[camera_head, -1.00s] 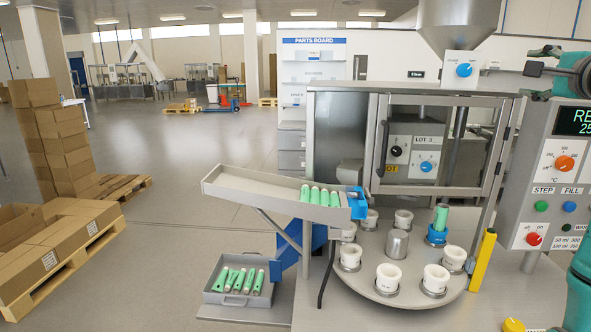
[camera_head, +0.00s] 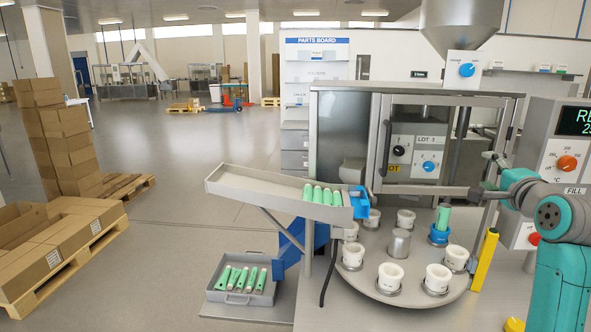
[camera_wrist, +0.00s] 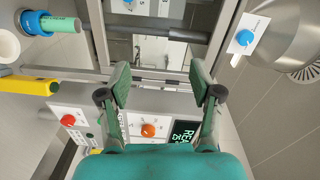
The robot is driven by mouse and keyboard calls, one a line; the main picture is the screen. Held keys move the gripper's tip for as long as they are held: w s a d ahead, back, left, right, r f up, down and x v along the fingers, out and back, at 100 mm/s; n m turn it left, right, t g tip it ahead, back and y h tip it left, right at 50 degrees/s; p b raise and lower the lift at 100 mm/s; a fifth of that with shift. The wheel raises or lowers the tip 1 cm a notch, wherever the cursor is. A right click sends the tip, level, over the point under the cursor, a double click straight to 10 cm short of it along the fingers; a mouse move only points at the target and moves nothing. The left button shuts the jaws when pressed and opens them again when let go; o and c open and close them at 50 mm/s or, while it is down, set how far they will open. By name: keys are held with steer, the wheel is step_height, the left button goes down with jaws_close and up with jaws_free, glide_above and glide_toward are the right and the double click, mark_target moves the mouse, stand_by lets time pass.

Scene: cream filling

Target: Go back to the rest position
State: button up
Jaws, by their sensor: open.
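My gripper (camera_wrist: 160,80) is open and empty in the wrist view, its two fingers apart with the machine's metal frame beyond them. In the head view my gripper (camera_head: 484,188) is at the right, in front of the machine's right frame post and beside the control panel. A green tube (camera_head: 443,217) stands upright in a blue holder (camera_head: 437,236) on the round turntable (camera_head: 395,296). The tube (camera_wrist: 65,24) and its holder also show at the upper left of the wrist view.
White cups (camera_head: 390,275) stand around the turntable. A sloped chute (camera_head: 270,192) holds several green tubes, and a grey tray (camera_head: 238,296) below holds more. The control panel (camera_head: 550,140) and a yellow post (camera_head: 485,262) stand at the right. Cartons (camera_head: 60,240) lie at the left.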

steer(key=s+a+f+n, duration=0.1)
steer(key=s+a+f, duration=0.3)
steer(key=f, duration=0.6)
steer(key=s+a+f+n+g, duration=0.1)
steer(key=s+a+f+n, duration=0.15)
steer(key=f, duration=0.85)
steer(key=s+a+f+n, duration=0.1)
steer(key=s+a+f, duration=0.3)
steer(key=f, duration=0.6)
steer(key=s+a+f+n, duration=0.2)
steer(key=s+a+f, duration=0.3)
steer(key=s+f, duration=0.35)
steer(key=s+a+f+n+g, duration=0.1)
steer(key=s+a+f+n, duration=0.15)
steer(key=s, duration=0.75)
steer(key=s+a+f+n, duration=0.2)
steer(key=s+a+f, duration=0.2)
steer(key=s, duration=0.6)
steer(key=s+a+r+n+y, duration=0.1)
steer(key=s+r+n, duration=0.1)
steer(key=s, duration=0.8)
steer(key=s+a+r+n, duration=0.2)
steer(key=s+r+n, duration=0.1)
steer(key=s, duration=0.7)
steer(key=shift+s+a+r+n+g+y, duration=0.3)
steer(key=shift+n+g+y, duration=0.1)
steer(key=shift+n, duration=0.4)
